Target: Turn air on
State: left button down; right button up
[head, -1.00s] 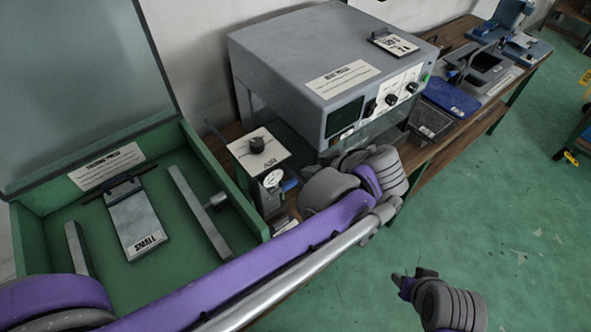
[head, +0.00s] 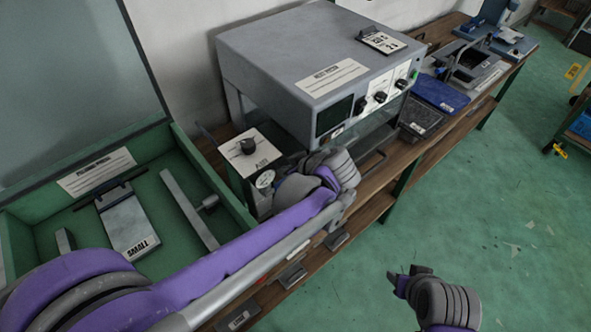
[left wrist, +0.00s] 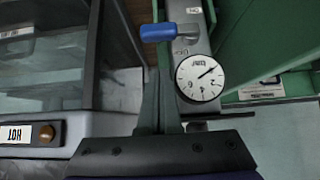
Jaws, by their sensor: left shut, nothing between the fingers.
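In the head view my left wrist hides the handle. My right gripper (head: 411,271) hangs over the floor, its jaws unclear.
The grey press (head: 290,55) stands right behind my left wrist, with knobs and a HOT label (left wrist: 17,133). The open green case (head: 200,165) lies left. A blue tray (head: 440,95) and other fixtures stand along the bench.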

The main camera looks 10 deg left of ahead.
aim_at(280, 181)
pick_arm(q)
jog(key=shift+f, duration=2.1)
pick_arm(e)
jog(key=shift+s+f, duration=0.1)
jog(key=shift+f, duration=0.15)
pick_arm(q)
jog(key=shift+w+f, duration=0.1)
pick_arm(e)
jog(key=shift+f, duration=0.15)
pick_arm(q)
jog(key=shift+f+g+b, duration=0.1)
jog(key=shift+g+b, duration=0.2)
jog(key=shift+b, duration=0.1)
pick_arm(e)
jog(key=shift+s+d+f, duration=0.1)
jog(key=shift+d+f, duration=0.05)
jog(key=shift+d, duration=0.05)
